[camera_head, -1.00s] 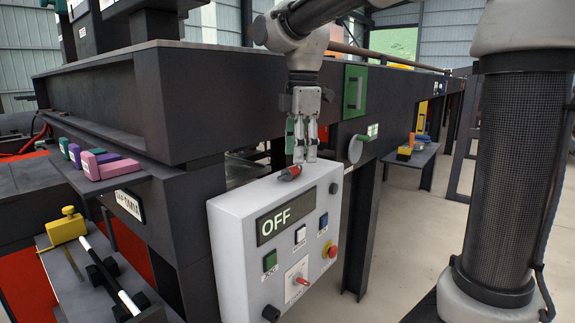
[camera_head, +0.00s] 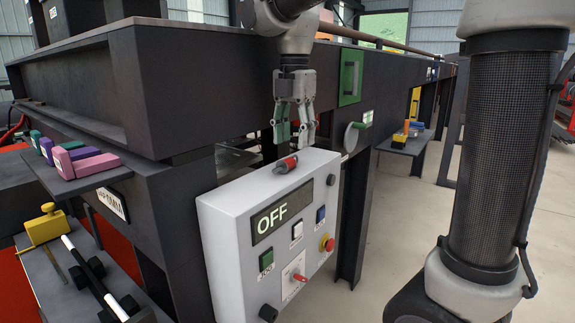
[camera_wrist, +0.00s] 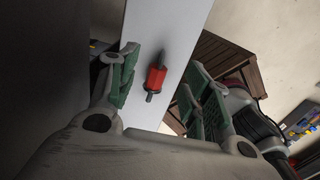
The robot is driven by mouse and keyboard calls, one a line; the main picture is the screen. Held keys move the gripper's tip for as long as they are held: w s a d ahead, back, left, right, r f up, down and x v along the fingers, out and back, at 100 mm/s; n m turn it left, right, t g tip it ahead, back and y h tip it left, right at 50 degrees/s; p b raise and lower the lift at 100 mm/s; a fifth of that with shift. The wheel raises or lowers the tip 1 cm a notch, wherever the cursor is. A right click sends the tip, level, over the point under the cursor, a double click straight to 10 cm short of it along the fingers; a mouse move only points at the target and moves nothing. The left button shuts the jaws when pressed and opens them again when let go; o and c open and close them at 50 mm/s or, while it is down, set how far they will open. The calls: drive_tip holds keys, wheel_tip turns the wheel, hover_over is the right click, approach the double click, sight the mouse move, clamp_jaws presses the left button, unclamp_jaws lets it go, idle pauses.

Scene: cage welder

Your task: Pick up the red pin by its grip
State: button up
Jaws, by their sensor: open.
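The red pin (camera_head: 285,165) lies on the flat top of the white control box (camera_head: 222,250). It has a red grip with dark metal ends. In the wrist view the red pin (camera_wrist: 156,79) shows between the two green-padded fingers, toward their tips. My gripper (camera_head: 295,135) points down just above the box top, over and slightly right of the pin. It is open and empty; the wrist view shows a wide gap between the fingers of my gripper (camera_wrist: 158,85), with neither finger touching the pin.
The box front has an OFF display (camera_head: 272,220), several buttons and a red switch (camera_head: 299,277). A dark beam (camera_head: 220,95) runs behind my gripper. Coloured blocks (camera_head: 85,160) sit on a ledge at left. A side shelf (camera_head: 400,146) stands at right.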

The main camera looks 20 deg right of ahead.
sight(295, 155)
wheel_tip(295, 155, down, 5)
drive_tip(key=shift+d+f, duration=0.1)
drive_tip(key=shift+d, duration=0.05)
drive_tip(key=c, duration=1)
